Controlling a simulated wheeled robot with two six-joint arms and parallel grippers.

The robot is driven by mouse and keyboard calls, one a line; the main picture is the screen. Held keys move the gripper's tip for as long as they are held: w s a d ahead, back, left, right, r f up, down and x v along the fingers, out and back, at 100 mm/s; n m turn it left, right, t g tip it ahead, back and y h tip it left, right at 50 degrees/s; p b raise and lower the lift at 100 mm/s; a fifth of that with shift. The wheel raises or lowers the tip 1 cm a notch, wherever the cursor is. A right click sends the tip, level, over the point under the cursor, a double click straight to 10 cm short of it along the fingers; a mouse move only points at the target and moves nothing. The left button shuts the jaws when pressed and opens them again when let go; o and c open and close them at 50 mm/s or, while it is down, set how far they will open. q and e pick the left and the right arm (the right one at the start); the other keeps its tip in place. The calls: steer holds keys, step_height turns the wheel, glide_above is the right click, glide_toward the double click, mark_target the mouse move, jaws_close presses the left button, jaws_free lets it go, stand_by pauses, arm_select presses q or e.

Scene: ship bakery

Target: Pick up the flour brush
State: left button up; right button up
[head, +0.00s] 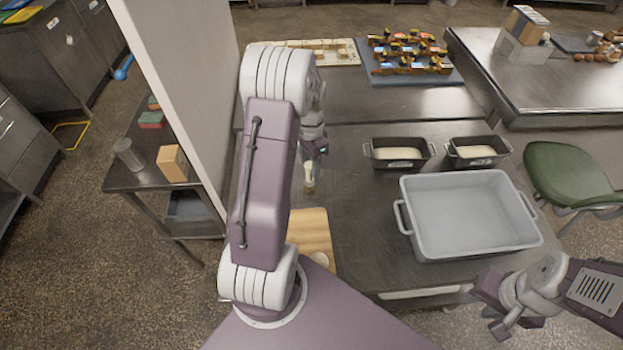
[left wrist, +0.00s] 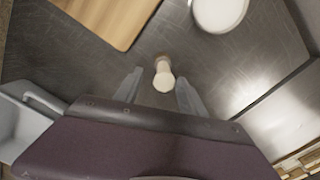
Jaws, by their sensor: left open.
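The flour brush (head: 309,178) appears as a small pale piece with a brownish end, on the metal table just below my left gripper (head: 314,152) in the head view. In the left wrist view a cream, rounded thing, which looks like the brush (left wrist: 163,78), stands between the two fingers of the left gripper (left wrist: 159,80). The fingers are apart, with a gap on each side of it. Whether they reach down around it or are still above it, I cannot tell. My right gripper (head: 498,302) is at the lower right, away from the brush; its jaws are unclear.
A wooden board (head: 311,228) lies nearer me, partly behind my left arm. A grey tub (head: 408,245) and two dark loaf tins (head: 398,165) stand to the right. A white round thing (left wrist: 220,12) shows in the left wrist view. A pale wall panel (head: 185,75) rises left of my arm.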

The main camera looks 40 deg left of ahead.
mark_target(309, 174)
arm_select(q)
steer(key=shift+s+a+f, duration=0.1)
steer(key=shift+a+f, duration=0.15)
steer(key=shift+f, duration=0.7)
steer(key=f, duration=0.2)
steer(key=f+p, duration=0.1)
steer(key=f, duration=0.1)
steer(key=shift+w, duration=0.2)
steer(key=shift+a+f, duration=0.1)
steer(key=shift+f, duration=0.1)
jaws_close()
